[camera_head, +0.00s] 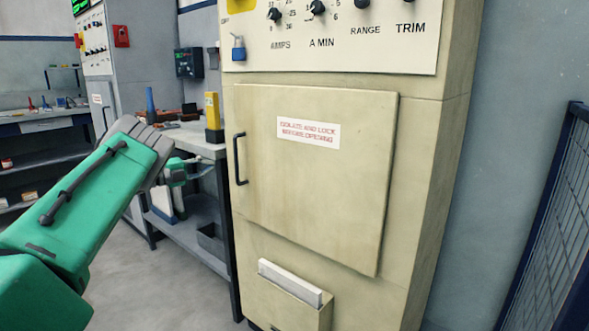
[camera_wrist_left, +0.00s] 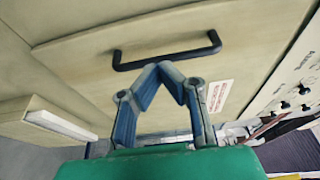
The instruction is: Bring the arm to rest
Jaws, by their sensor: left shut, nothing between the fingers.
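My left gripper (camera_head: 188,170) reaches in from the left on my green arm, just left of the cream cabinet (camera_head: 440,185). In the left wrist view its two blue-grey fingers (camera_wrist_left: 168,70) meet at the tips, shut and empty. The cabinet door (camera_head: 330,190) has a dark handle (camera_head: 240,158) on its left side and a label in red letters. In the left wrist view the handle (camera_wrist_left: 168,55) lies just beyond the fingertips, and the fingers do not grip it. My right gripper is not in view.
A workbench (camera_head: 205,150) with a yellow device (camera_head: 213,117) stands behind my left gripper. A blue padlock (camera_head: 238,48) hangs on the control panel (camera_head: 350,55) above the door. A tray with a white block (camera_head: 290,282) juts out below. A mesh fence (camera_head: 555,230) stands at right.

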